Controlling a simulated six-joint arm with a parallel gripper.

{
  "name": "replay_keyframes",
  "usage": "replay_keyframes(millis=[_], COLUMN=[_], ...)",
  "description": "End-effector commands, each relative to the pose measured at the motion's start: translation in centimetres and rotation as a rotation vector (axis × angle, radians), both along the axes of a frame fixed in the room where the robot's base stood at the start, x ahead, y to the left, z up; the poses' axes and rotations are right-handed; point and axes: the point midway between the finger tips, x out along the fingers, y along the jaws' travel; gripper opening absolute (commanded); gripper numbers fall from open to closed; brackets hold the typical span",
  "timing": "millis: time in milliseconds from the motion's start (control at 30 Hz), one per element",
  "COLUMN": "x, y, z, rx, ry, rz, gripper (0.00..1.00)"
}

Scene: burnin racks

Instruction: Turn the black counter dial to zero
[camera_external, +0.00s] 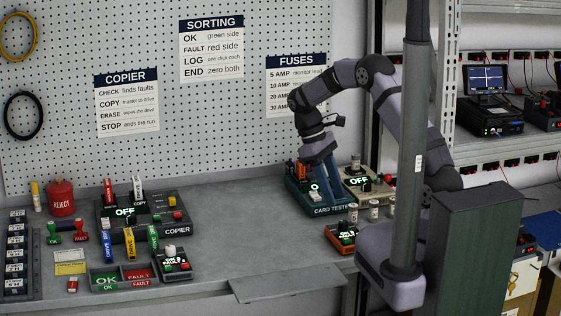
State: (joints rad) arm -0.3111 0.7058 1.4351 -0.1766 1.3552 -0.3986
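A small black box (176,268) with a pale knob (171,250), lit green digits and red and green buttons stands near the table's front edge, right of the sorting tray. It looks like the black counter; its digits are too small to read. An orange-based box (336,241) with lit digits stands further right. My gripper (326,195) points down at the teal card tester (318,209), well to the right of and behind the black box. Its blue fingers partly hide the tester. Whether they are open or shut, or touch anything, is unclear.
A green and red tray (122,278) lies to the left. The table (240,225) is clear between the copier and the card tester. Small cylinders (374,210) stand near my base.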

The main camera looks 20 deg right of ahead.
Motion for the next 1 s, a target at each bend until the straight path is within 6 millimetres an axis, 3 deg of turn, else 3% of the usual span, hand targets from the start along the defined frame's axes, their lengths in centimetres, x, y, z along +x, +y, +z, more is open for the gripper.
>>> replay_keyframes(millis=[333, 733, 1000], x=[-0.2, -1.5, -1.9], y=[-0.2, -1.5, -1.9], z=[-0.8, -5.2, -6.7], rx=[-0.003, -0.003, -0.002], ry=[0.006, 0.007, 0.002], rz=[0.008, 0.006, 0.006], gripper=[0.39, 0.39, 0.39])
